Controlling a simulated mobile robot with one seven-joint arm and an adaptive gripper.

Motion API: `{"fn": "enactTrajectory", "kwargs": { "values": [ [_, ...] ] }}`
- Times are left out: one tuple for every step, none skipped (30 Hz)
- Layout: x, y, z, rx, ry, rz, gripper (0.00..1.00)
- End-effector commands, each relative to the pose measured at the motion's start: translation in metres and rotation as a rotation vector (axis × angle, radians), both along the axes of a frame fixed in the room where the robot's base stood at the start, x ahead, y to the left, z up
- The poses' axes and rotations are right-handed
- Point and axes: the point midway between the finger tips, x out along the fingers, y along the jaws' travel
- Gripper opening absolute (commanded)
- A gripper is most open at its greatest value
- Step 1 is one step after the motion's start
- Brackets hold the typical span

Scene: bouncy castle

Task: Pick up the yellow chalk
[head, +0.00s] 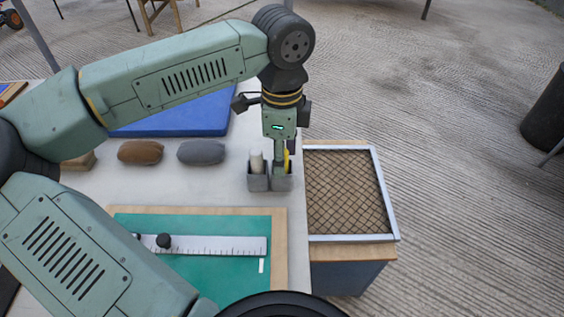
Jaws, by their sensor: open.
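The yellow chalk (287,160) stands upright in the right part of a small grey holder (258,183) near the right edge of the white table. Only a narrow strip of it shows, because my gripper (281,168) is in front of it. My gripper points straight down with its fingers at the mouth of that right part, close to the chalk. The jaws are open. I cannot tell whether a finger touches the chalk. A pale whitish stick (256,160) stands in the holder's left part.
A green board (200,275) with a ruler (215,245) lies in front. A brown pouch (140,152), a grey pouch (201,152) and a blue mat (185,118) lie further back. A framed mesh tray (395,215) stands right of the table.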

Motion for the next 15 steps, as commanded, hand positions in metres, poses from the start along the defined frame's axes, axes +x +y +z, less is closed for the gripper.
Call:
{"fn": "enactTrajectory", "kwargs": {
  "values": [
    [0.0000,0.0000,0.0000,0.000,0.000,0.000,0.45],
    [0.0000,0.0000,0.0001,0.000,0.000,0.000,0.44],
    [0.0000,0.0000,0.0001,0.000,0.000,0.000,0.41],
    [0.0000,0.0001,0.0002,0.000,0.000,0.000,0.39],
    [0.0000,0.0001,0.0002,0.000,0.000,0.000,0.37],
    [-0.0001,0.0001,0.0003,0.000,0.000,0.000,0.35],
    [-0.0001,0.0001,0.0003,0.000,0.000,0.000,0.33],
    [-0.0001,0.0001,0.0003,0.000,0.000,0.000,0.31],
    [-0.0001,0.0001,0.0004,0.000,0.000,0.000,0.28],
    [-0.0001,0.0001,0.0004,0.000,0.000,0.000,0.26],
    [-0.0001,0.0001,0.0004,0.000,0.000,0.000,0.24],
    [-0.0001,0.0001,0.0004,0.000,0.000,0.000,0.21],
    [-0.0001,0.0001,0.0004,0.000,0.000,0.000,0.19],
    [-0.0001,0.0001,0.0004,0.000,0.000,0.000,0.17],
    [-0.0001,0.0001,0.0004,0.000,0.000,0.000,0.15]
  ]
}}
